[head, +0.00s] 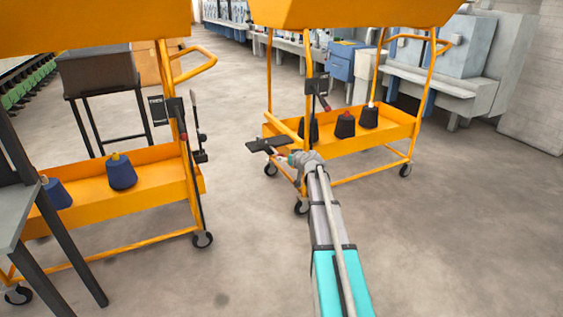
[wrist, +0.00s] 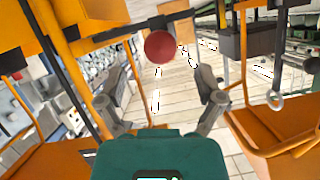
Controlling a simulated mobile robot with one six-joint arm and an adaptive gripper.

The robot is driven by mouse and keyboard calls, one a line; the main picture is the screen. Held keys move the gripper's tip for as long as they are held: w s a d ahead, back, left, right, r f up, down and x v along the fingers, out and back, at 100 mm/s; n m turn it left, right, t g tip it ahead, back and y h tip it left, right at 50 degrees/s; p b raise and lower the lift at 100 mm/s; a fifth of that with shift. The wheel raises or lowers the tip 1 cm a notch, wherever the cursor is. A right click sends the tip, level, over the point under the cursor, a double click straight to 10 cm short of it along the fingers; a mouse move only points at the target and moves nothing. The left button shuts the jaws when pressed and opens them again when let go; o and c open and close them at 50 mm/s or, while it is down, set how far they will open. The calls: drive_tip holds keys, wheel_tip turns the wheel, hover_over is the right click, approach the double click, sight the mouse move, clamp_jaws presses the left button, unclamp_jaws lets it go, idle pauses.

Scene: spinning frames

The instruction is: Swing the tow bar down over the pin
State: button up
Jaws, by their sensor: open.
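My gripper (head: 266,146) is open and empty, close to the near left corner of the right cart (head: 345,140). In the wrist view its two fingers (wrist: 163,85) are spread apart. A round red knob (wrist: 160,46) on a dark bar shows above the gap between them. The left cart (head: 150,178) carries an upright dark rod (head: 196,115) at its right end, apart from my gripper. A rod with a ring end (wrist: 276,100), possibly the tow bar, shows at the right of the wrist view. I cannot make out the pin.
Blue cones (head: 121,173) stand in the left cart's tray and black cones (head: 345,125) in the right cart's tray. A dark table (head: 30,200) stands at the left edge. Machines (head: 440,65) line the back. The floor (head: 240,240) between the carts is clear.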

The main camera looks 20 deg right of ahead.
sight(273, 149)
drive_tip(key=shift+b+x, duration=0.65)
drive_tip(key=shift+x, duration=1.7)
